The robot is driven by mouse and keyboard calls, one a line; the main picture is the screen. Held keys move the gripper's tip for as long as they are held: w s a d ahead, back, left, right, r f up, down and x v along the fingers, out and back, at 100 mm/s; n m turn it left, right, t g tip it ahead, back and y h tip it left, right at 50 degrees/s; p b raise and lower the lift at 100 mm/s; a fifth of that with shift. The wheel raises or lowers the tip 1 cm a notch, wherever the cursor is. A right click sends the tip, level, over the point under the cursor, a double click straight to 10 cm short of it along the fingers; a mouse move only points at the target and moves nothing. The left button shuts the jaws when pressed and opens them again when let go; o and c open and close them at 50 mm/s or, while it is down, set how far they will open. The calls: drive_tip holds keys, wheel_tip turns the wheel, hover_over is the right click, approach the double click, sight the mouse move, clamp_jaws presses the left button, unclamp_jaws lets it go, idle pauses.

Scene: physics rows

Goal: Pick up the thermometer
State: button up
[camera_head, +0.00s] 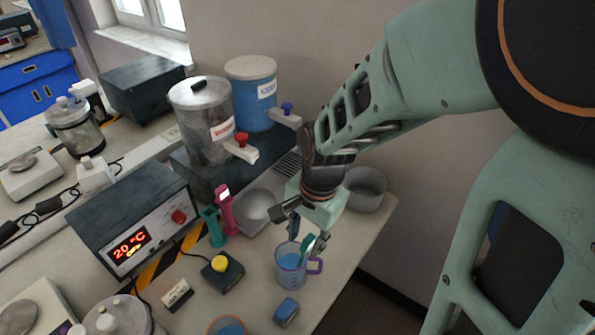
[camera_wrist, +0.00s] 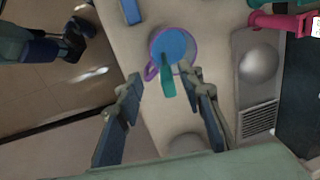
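A teal stick-like thing (camera_head: 307,243) stands tilted in a clear cup with a purple handle (camera_head: 290,268) that holds blue liquid. It may be the thermometer, but I cannot be sure. In the wrist view the teal thing (camera_wrist: 168,85) points from the cup (camera_wrist: 188,45) toward me. My gripper (camera_head: 303,229) is just above the cup. Its fingers (camera_wrist: 162,78) are spread, with the teal handle showing between them, and nothing is visibly held. A pink device with a small white display (camera_head: 227,212) stands farther left, beside a teal upright piece (camera_head: 213,227).
A grey bowl (camera_head: 365,188) stands behind my gripper, near the table's right edge. A blue block (camera_head: 286,312) lies in front of the cup. A yellow-button box (camera_head: 222,272) and a heater reading 20 °C (camera_head: 130,220) are to the left. Two tapped tanks (camera_head: 205,125) (camera_head: 252,90) stand behind.

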sight(305, 243)
drive_tip(key=f+b, duration=0.1)
drive_tip(key=w+f+b, duration=0.1)
drive_tip(key=f, duration=0.1)
drive_tip(key=w+f+b, duration=0.1)
drive_tip(key=shift+d+f, duration=0.1)
drive_tip(key=shift+f, duration=0.1)
drive_tip(key=shift+f+b, duration=0.35)
drive_tip(key=shift+b, duration=0.2)
drive_tip(key=shift+c, duration=0.7)
clamp_jaws()
